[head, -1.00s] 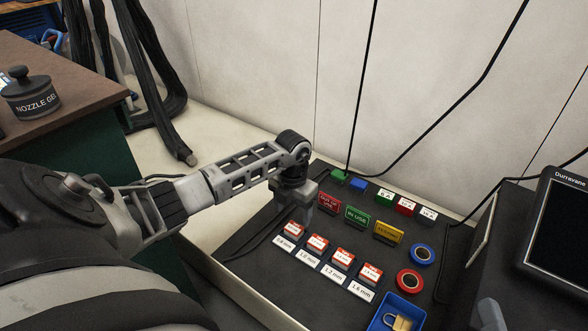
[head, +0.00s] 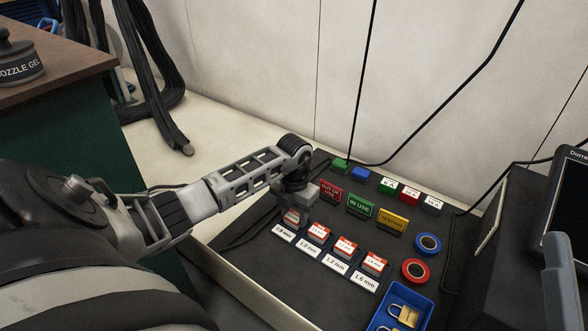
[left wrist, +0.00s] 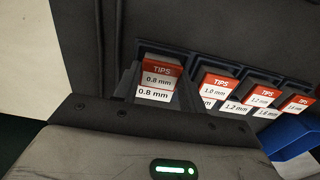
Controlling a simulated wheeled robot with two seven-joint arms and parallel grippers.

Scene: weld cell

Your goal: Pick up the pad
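I cannot make out a thing clearly marked as a pad; the nearest in look is a dark-screened tablet-like panel (head: 572,205), cut off at the right edge. My left gripper (head: 298,212) is down at the leftmost red-and-white tips box, labelled 0.8 mm (left wrist: 160,74). In the left wrist view that box sits in its dark holder between what look like the two fingers, which seem apart. A grey piece at the lower right edge of the head view may be part of my right gripper (head: 561,285); its fingers cannot be made out.
More tips boxes (head: 345,246) stand in a row on the dark mat (head: 300,268). Coloured sign blocks (head: 360,205), blue tape (head: 428,244), red tape (head: 415,271) and a blue tray (head: 425,300) with a padlock are near. A black cable (head: 367,80) hangs behind.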

